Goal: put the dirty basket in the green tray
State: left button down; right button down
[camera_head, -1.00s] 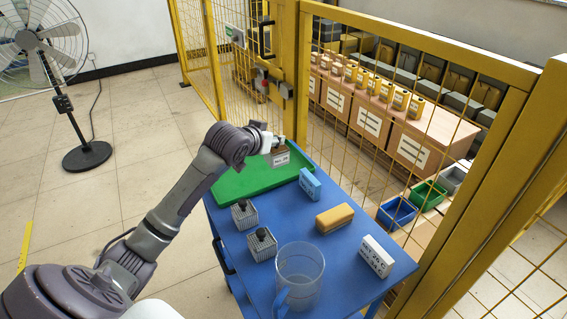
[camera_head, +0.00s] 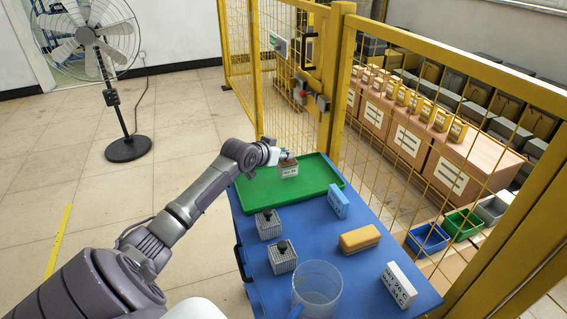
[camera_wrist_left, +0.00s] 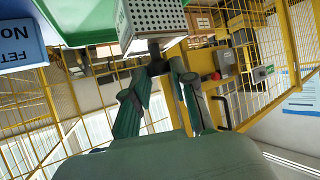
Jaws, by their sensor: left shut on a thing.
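My left gripper (camera_head: 284,156) is shut on the knob of a small brownish basket (camera_head: 289,170) with a white label. The basket hangs upright over the far part of the green tray (camera_head: 322,180); I cannot tell whether it touches the tray floor. In the left wrist view the left gripper (camera_wrist_left: 157,68) holds the perforated basket (camera_wrist_left: 160,14) at the top of the picture, with the green tray (camera_wrist_left: 80,18) beside it. Two grey baskets with black knobs, a near one (camera_head: 282,260) and a farther one (camera_head: 268,226), stand on the blue table. My right gripper is out of view.
The blue table (camera_head: 335,247) also bears a blue box (camera_head: 338,201), an orange sponge-like block (camera_head: 360,239), a white labelled box (camera_head: 398,286) and a clear jug (camera_head: 317,288). A yellow mesh fence (camera_head: 400,160) stands along the far right side. A fan (camera_head: 105,60) stands at left.

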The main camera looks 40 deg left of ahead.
aim_at(285, 163)
pick_arm(q)
notch_tip(285, 163, down, 3)
jog(key=shift+f, duration=0.2)
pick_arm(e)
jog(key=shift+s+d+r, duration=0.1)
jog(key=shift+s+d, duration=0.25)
pick_arm(q)
jog(key=shift+f, duration=0.1)
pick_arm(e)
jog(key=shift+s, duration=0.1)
pick_arm(q)
jog(key=c, duration=0.9)
grip_release()
jog(key=shift+d, duration=0.1)
jog(key=shift+c, duration=0.2)
jog(key=shift+s+r, duration=0.25)
jog(key=shift+s, duration=0.25)
jog(key=v, duration=1.1)
jog(key=shift+p, duration=0.35)
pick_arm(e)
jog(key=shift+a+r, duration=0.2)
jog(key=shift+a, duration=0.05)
